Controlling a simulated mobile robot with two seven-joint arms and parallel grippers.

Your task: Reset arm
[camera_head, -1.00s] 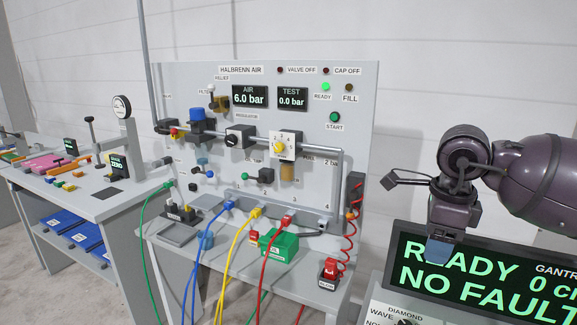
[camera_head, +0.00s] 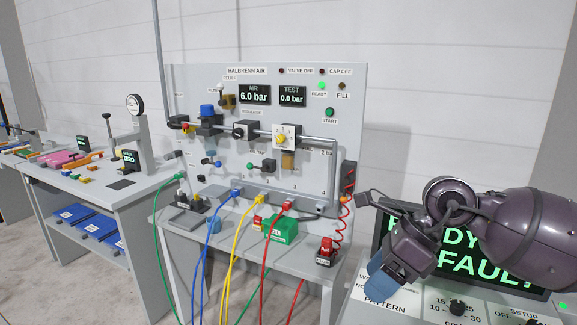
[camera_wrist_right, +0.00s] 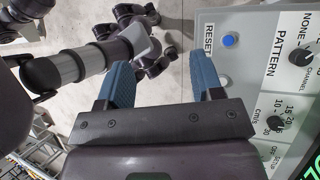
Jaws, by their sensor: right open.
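My right gripper (camera_head: 380,280) is at the lower right of the head view, in front of the control panel's display, with its blue fingers angled down. In the right wrist view my right gripper (camera_wrist_right: 162,78) is open, with nothing between its two blue fingers. A round blue button (camera_wrist_right: 229,40) sits beside the word RESET on the grey control panel (camera_wrist_right: 238,72). The button lies just right of the right finger in that picture, apart from it. My left gripper is not in view.
The display (camera_head: 470,265) is partly hidden by my right arm. Left of it stands the Halbrenn Air bench (camera_head: 245,225) with coloured hoses and a red coiled cable (camera_head: 339,225). A second bench (camera_head: 125,195) with a gauge is at the left. Several knobs sit on the panel.

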